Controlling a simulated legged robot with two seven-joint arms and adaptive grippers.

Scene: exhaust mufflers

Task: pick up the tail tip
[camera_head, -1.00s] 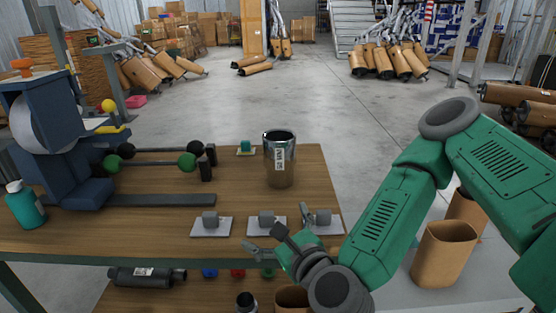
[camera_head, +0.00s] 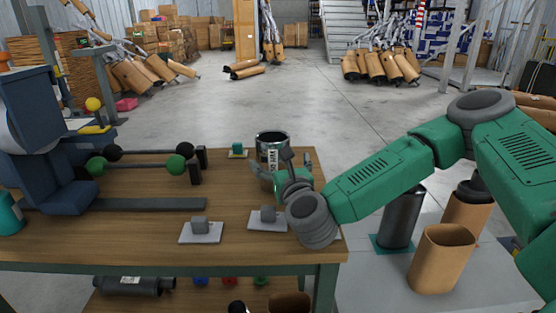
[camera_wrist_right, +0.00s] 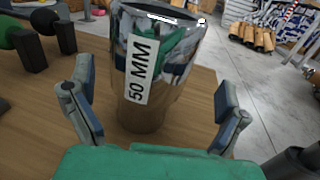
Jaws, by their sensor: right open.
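The tail tip is a shiny chrome cylinder (camera_head: 271,145) with a white "50 MM" label, standing upright on the wooden table (camera_head: 130,228). In the right wrist view the chrome cylinder (camera_wrist_right: 153,70) stands straight ahead, between and beyond the spread fingers. My right gripper (camera_head: 271,168) is open and empty at the near side of the cylinder, and its wrist hides the cylinder's lower part in the head view. In the right wrist view the open right gripper (camera_wrist_right: 157,110) has one finger on each side of the cylinder, with visible gaps. My left gripper is not in view.
Grey blocks on white plates (camera_head: 201,231) sit at the table's front edge. Black and green knobbed rods (camera_head: 140,160) lie left of the cylinder. A blue machine (camera_head: 45,150) stands far left. Brown tubes (camera_head: 441,258) and a dark cylinder (camera_head: 401,218) stand right of the table.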

